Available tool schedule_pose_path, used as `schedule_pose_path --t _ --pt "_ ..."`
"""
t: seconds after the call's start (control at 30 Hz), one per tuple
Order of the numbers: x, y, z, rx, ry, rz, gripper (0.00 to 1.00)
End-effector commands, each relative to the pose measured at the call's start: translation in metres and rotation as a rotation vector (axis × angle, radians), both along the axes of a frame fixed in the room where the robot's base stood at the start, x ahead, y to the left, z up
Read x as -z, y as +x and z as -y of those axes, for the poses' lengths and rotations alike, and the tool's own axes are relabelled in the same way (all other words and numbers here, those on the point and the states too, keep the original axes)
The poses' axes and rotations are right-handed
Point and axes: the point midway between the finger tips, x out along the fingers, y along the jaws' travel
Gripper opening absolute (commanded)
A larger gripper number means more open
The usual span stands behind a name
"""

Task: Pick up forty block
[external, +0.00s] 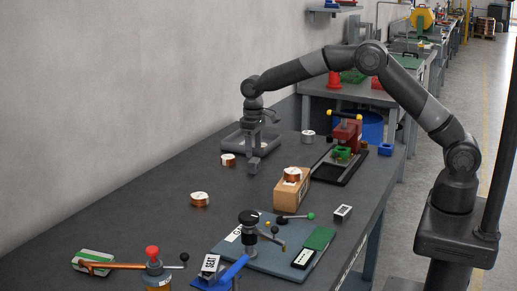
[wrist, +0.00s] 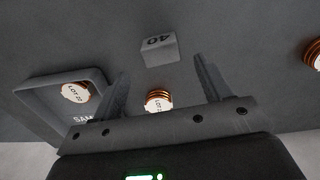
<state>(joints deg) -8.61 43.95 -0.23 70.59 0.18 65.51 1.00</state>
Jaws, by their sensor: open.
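The forty block is a small grey block (wrist: 159,49) marked "40" on the table. In the wrist view it lies beyond my fingertips, between their lines, with its number upside down. In the external view a small grey block (external: 254,166), apparently the same one, sits just below my gripper (external: 262,142); its number is not readable there. My gripper (wrist: 160,78) is open, fingers apart and empty, pointing down above the table. The gap between fingers and block is hard to judge.
A copper coil (wrist: 158,101) shows between the fingers. A grey tray (wrist: 30,92) with another coil (wrist: 75,92) is at left. A wooden box (external: 293,193) with a coil on top and a red press (external: 346,137) stand to the right.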

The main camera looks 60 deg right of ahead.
Motion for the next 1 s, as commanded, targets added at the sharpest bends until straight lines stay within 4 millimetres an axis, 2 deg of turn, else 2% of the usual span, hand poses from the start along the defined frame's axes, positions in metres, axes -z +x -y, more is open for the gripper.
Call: schedule_pose_path --t 0.1,0.27,0.6,0.83,1.0 --pt "0.012 0.0 0.0 0.0 0.0 -0.001 0.71" --pt "0.021 -0.001 0.0 0.0 0.0 -0.001 0.71" --pt "0.064 -0.002 -0.002 0.0 0.0 0.001 0.71" --pt "0.066 -0.002 -0.002 0.0 0.0 0.002 0.7" --pt "0.066 -0.002 -0.002 0.0 0.0 0.002 0.56"
